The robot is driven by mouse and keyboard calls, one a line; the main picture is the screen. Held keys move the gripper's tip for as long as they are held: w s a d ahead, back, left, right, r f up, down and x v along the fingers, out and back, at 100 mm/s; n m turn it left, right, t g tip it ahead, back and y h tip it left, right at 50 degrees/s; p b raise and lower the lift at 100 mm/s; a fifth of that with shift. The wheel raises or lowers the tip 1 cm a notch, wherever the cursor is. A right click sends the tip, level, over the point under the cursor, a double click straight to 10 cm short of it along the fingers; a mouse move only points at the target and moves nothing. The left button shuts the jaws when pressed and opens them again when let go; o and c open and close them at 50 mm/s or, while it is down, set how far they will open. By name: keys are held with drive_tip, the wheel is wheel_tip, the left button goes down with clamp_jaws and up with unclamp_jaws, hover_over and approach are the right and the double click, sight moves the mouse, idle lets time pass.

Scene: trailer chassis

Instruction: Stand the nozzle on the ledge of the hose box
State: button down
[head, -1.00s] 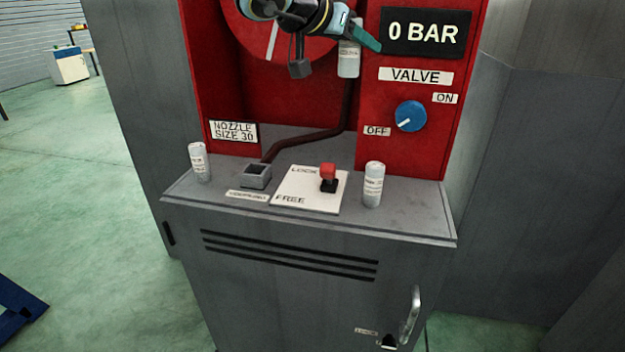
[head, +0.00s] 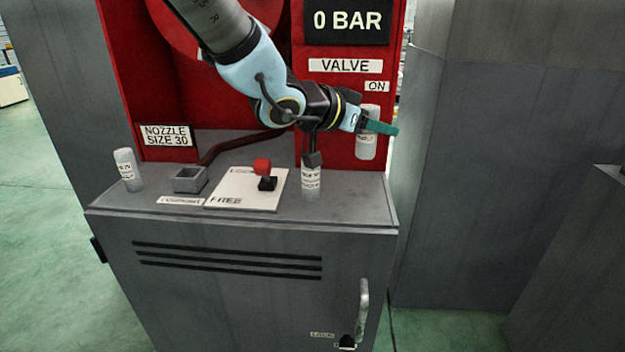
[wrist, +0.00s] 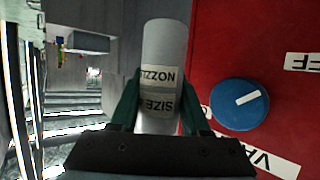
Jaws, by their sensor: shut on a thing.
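My gripper (head: 378,127) is shut on a pale grey cylindrical nozzle (head: 367,148). It holds the nozzle roughly upright in front of the red panel's right part, above the right end of the ledge (head: 355,207). In the wrist view, the teal fingers (wrist: 159,95) clasp the nozzle (wrist: 162,45) on both sides of its label, which reads nozzle and size; the number is not readable. Two similar labelled nozzles stand on the ledge, one at the left (head: 127,170) and one (head: 312,184) right of the lever plate, its top partly behind my arm.
A grey square socket (head: 190,180) is on the ledge, with a dark hose behind it. A white plate (head: 226,193) carries a red-topped lever (head: 263,168). The blue valve knob (wrist: 240,103) is close beside the held nozzle. The ledge's right end is clear.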

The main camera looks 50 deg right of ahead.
wheel_tip(320, 180, down, 10)
drive_tip(key=shift+r, duration=0.1)
idle(0.4)
drive_tip(key=c, duration=0.7)
unclamp_jaws()
drive_tip(key=shift+f, duration=0.2)
drive_tip(key=shift+o, duration=0.2)
drive_tip(key=shift+r+p, duration=0.25)
drive_tip(key=shift+p, duration=0.05)
drive_tip(key=shift+w+a, duration=0.15)
drive_tip(key=shift+a, duration=0.2)
drive_tip(key=b+v, duration=0.1)
drive_tip(key=v, duration=1)
drive_tip(key=shift+b, duration=0.35)
drive_tip(key=shift+a+r, duration=0.1)
drive_tip(key=shift+a, duration=0.1)
